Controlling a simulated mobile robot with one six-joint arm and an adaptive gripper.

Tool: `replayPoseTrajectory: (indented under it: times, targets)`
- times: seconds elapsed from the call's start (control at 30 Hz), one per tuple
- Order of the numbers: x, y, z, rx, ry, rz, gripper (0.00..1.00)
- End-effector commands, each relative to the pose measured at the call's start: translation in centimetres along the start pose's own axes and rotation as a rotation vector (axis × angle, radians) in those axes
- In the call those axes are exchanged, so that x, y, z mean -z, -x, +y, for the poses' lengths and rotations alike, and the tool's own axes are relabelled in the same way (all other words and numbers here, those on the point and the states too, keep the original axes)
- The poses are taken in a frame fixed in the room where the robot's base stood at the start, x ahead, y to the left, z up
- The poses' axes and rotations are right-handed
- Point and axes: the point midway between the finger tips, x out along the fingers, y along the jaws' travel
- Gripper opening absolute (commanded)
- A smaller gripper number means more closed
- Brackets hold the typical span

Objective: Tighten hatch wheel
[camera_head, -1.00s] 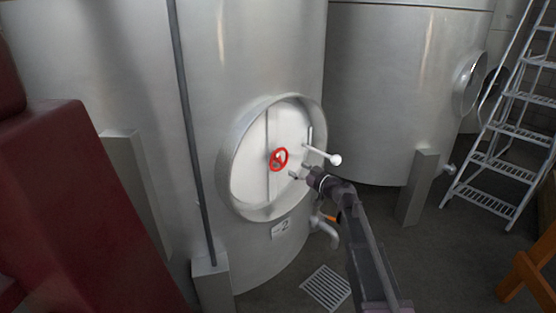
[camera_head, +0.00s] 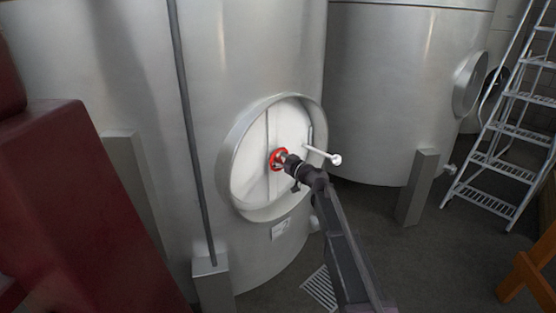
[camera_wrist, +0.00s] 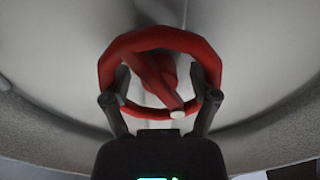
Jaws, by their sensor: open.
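The red hatch wheel (camera_head: 275,158) is on the round pale hatch door (camera_head: 250,172) of the near steel tank. My gripper (camera_head: 283,157) is at the wheel and hides part of it in the head view. In the wrist view the wheel (camera_wrist: 160,43) fills the upper middle, with a crossing spoke and a small pale knob (camera_wrist: 177,114) low on its rim. My gripper (camera_wrist: 160,88) is open, one finger on each side of the wheel's lower part. I cannot tell whether the fingers touch the rim.
A white lever with a round end (camera_head: 335,159) sticks out from the hatch's right side, close to my arm. A dark red block (camera_head: 85,215) stands at left. A metal ladder (camera_head: 505,130) and an orange wooden stand (camera_head: 530,270) are at right. A floor grate (camera_head: 319,288) lies below.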

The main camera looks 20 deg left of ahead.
Motion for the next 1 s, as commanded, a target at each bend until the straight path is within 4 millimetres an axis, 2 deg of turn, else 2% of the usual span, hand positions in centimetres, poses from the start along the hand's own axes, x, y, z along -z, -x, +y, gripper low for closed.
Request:
replayPoseTrajectory:
  times: [0.17, 0.2, 0.27, 0.43, 0.47, 0.77, 1.0]
  targets:
    - [0.00, 0.03, 0.01, 0.000, 0.000, 0.000, 0.77]
    - [0.00, 0.03, 0.02, 0.000, 0.000, 0.000, 0.71]
    - [0.00, 0.04, 0.02, 0.000, 0.000, 0.000, 0.53]
    - [0.00, 0.04, 0.03, 0.000, 0.000, 0.000, 0.02]
    - [0.00, 0.04, 0.03, 0.000, 0.000, 0.000, 0.00]
    - [0.00, 0.03, 0.05, 0.000, -0.013, 0.000, 0.00]
    - [0.00, 0.01, 0.07, 0.000, -0.087, 0.000, 0.00]
